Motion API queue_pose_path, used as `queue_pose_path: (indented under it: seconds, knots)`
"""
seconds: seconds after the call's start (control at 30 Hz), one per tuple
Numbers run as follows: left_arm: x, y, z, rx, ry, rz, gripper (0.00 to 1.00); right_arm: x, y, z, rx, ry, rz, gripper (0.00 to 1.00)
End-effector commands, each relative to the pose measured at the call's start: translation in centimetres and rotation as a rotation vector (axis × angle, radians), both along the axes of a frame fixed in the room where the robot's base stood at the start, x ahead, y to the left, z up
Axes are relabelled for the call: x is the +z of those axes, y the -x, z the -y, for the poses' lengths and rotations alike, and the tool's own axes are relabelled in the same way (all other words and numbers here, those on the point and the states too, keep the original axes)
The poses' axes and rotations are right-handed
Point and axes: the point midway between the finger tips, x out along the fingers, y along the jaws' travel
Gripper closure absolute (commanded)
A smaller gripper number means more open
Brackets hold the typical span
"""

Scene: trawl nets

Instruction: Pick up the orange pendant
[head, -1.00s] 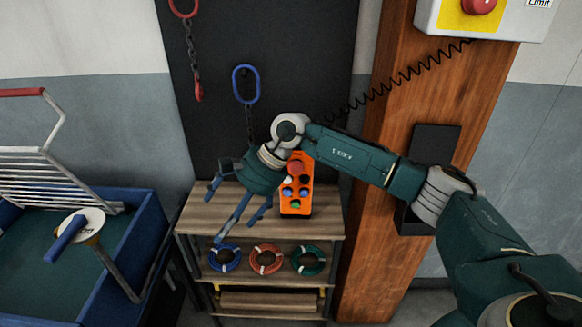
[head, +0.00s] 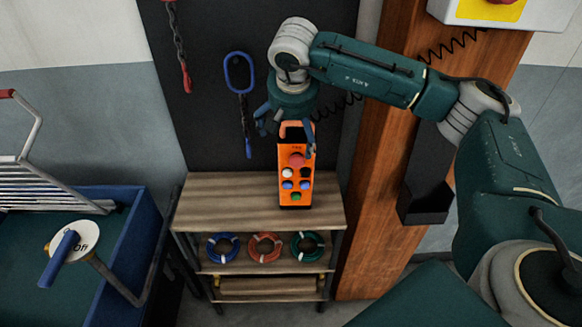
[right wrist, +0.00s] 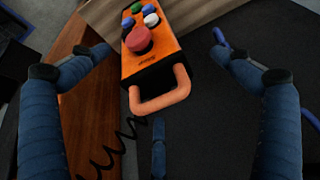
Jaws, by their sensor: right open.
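The orange pendant (head: 296,168) stands upright at the wooden shelf's top, with red, white, blue and green buttons on its face and an orange loop handle at its upper end. It also shows in the right wrist view (right wrist: 152,52). My right gripper (head: 287,138) is open and points down over the pendant's upper end, with fingers on either side of it. In the right wrist view the gripper (right wrist: 162,46) has its two side fingers spread wide and apart from the pendant, and a third finger below the handle. My left gripper is out of view.
The wooden shelf (head: 225,200) holds blue, red and green cable coils (head: 223,247) on its lower level. A blue bin (head: 130,245) stands at left. A wooden post (head: 370,240) and a black holder (head: 425,205) are right. A coiled cord (head: 340,100) runs behind my right arm.

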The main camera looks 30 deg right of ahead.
Motion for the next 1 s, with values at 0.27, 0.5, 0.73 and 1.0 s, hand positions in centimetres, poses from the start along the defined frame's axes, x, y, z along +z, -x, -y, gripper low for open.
queue_pose_path:
  seconds: [0.27,0.5,0.73,1.0]
  knots:
    - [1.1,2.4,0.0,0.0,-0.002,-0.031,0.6,-3.3,-1.1,0.8,-0.002,-0.001,-0.002,0.0]
    - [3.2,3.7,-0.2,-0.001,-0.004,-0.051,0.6,-5.4,-1.6,1.8,-0.003,0.0,-0.004,0.0]
    - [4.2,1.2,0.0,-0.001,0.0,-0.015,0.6,-8.2,-2.4,2.4,-0.002,-0.002,-0.001,0.0]
    - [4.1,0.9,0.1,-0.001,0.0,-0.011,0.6,-8.5,-2.5,2.4,-0.001,-0.002,0.0,0.04]
